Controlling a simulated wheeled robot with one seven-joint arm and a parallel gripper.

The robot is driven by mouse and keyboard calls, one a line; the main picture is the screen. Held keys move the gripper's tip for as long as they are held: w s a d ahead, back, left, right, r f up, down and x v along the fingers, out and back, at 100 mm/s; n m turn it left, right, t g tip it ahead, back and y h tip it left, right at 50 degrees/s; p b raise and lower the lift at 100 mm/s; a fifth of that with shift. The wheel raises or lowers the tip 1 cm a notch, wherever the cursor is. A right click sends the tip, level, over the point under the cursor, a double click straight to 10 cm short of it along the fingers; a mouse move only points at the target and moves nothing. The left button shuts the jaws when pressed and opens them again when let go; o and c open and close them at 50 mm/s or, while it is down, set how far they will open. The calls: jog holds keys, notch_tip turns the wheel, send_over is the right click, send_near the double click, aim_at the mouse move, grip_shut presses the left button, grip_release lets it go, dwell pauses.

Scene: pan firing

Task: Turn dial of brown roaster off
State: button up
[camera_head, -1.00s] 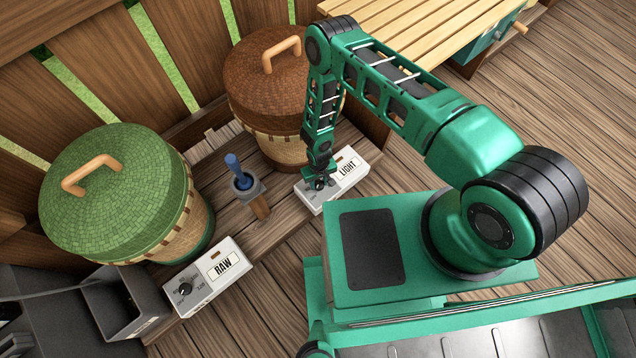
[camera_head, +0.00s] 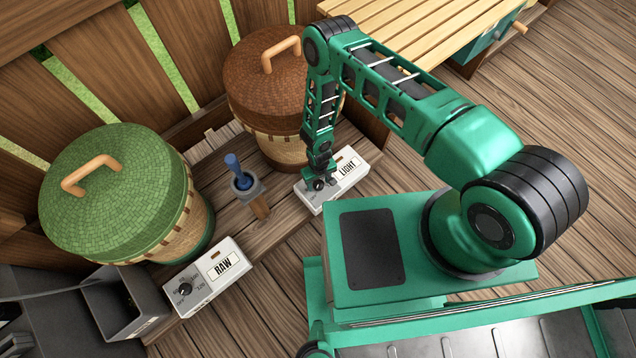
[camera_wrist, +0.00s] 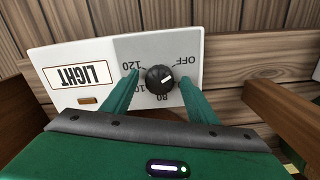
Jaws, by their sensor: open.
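The brown roaster (camera_head: 262,80) is a round basket with a brown lid at the back. Its control box (camera_head: 350,178), labelled LIGHT, stands in front of it and also fills the upper wrist view (camera_wrist: 90,55). The black dial (camera_wrist: 160,79) has a white pointer mark aimed up and right, toward the OFF side. OFF is printed at the upper right of the dial, with 120 at the left and 80 below. My gripper (camera_wrist: 154,82) is open, with its two green fingers on either side of the dial. I cannot tell whether they touch it.
A green-lidded basket (camera_head: 105,185) with a box labelled RAW (camera_head: 208,277) stands at the left. A blue-handled tool in a grey holder (camera_head: 240,183) stands between the baskets. A slatted bench (camera_head: 430,30) is at the back right.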

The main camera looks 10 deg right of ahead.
aim_at(319, 184)
jog(key=shift+r, duration=0.1)
notch_tip(319, 184, up, 10)
jog(key=shift+r, duration=0.25)
dwell(0.8)
